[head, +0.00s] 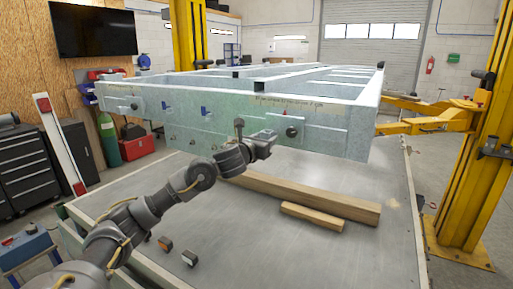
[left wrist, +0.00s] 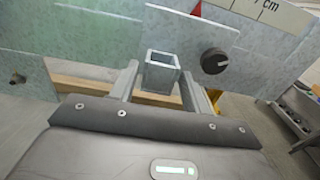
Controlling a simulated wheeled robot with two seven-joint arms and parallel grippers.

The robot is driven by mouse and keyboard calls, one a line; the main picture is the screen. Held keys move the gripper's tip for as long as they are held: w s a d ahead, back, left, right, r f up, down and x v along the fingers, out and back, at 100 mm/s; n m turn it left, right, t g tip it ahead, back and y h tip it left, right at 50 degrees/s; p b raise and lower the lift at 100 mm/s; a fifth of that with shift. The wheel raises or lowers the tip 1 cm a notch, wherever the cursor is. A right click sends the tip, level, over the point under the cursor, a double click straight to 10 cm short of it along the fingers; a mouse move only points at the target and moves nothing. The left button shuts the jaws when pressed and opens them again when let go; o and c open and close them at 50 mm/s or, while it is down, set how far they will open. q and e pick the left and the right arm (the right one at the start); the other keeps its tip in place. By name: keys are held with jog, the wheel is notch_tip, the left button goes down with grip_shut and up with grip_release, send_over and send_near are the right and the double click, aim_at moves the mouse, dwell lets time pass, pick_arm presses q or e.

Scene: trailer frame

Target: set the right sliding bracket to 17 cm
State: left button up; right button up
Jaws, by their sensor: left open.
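The right sliding bracket (head: 312,136) is a grey metal plate with a dark round knob (head: 292,132) on the front rail of the trailer frame. In the left wrist view, the knob (left wrist: 214,61) is right of a short square tube stub (left wrist: 162,75). A white scale marked in cm (left wrist: 262,8) and a red pointer tip (left wrist: 194,8) show above; the reading cannot be told. My left gripper (head: 268,140) is at the bracket's left side. In the left wrist view its open fingers (left wrist: 160,88) stand on either side of the stub; contact cannot be told. My right gripper is not in view.
Another bracket with a knob (head: 134,106) is on the rail's left end. Wooden beams (head: 300,195) lie on the grey table (head: 260,240) below the frame. A yellow lift post (head: 475,160) stands at right.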

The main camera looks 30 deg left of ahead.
pick_arm(q)
jog(key=s+b, duration=0.1)
jog(key=s, duration=0.7)
jog(key=shift+s+d, duration=0.15)
jog(key=shift+d, duration=0.2)
